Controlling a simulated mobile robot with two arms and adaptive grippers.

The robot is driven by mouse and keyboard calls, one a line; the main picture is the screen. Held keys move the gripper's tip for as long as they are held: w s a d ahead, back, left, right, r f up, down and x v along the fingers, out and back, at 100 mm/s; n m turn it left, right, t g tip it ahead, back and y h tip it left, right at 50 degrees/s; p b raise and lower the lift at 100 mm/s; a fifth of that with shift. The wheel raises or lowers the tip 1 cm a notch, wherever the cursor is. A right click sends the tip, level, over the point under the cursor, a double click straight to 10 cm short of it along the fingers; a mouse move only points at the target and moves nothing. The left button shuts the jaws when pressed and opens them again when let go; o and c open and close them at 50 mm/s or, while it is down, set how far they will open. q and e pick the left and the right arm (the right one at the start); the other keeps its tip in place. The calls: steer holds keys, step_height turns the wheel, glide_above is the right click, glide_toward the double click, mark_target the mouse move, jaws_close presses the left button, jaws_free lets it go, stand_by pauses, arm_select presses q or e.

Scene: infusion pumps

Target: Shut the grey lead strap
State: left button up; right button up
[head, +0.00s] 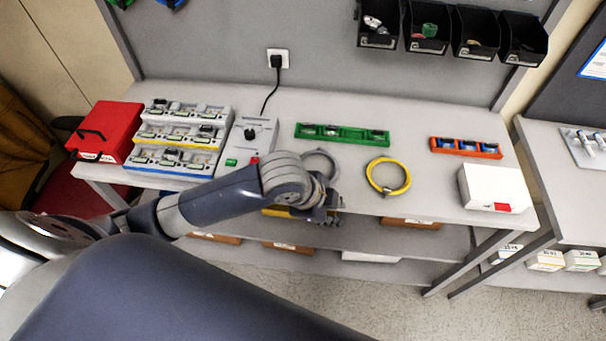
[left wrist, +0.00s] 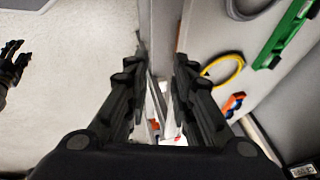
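The grey lead (head: 334,157) lies coiled on the grey bench, just beyond my left wrist, which hides its near part. In the left wrist view its coil (left wrist: 232,12) is cut by the top edge. Its strap is too small or hidden to make out. My left gripper (head: 328,214) is at the bench's front edge, nearer than the coil and apart from it. In the left wrist view (left wrist: 160,60) its fingers are apart with nothing between them. A dark gripper, apparently my right one (left wrist: 12,62), shows at the left edge over the floor; its opening is unclear.
A yellow coiled lead (head: 407,182) lies right of the grey one. Behind are a green tray (head: 345,135) and a grey device with a knob (head: 250,140). An orange tray (head: 466,148) and a white box (head: 495,185) stand at right. A lower shelf (head: 350,235) runs beneath.

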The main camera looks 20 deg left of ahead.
arm_select(q)
steer(key=w+a+r+m+y, duration=0.1)
steer(key=w+a+m, duration=0.1)
steer(key=w+a, duration=0.3)
steer(key=w+a+r+m+y, duration=0.1)
steer(key=w+a+m+y, duration=0.1)
steer(key=a, duration=0.5)
steer(key=shift+g, duration=0.4)
steer(key=p+x, duration=0.1)
steer(key=x, duration=0.6)
steer(key=p+x, duration=0.1)
steer(key=x, duration=0.2)
steer(key=shift+w+d+f+p, duration=0.1)
steer(key=shift+d+f+p, duration=0.05)
steer(key=shift+d+p, duration=0.15)
jaws_close()
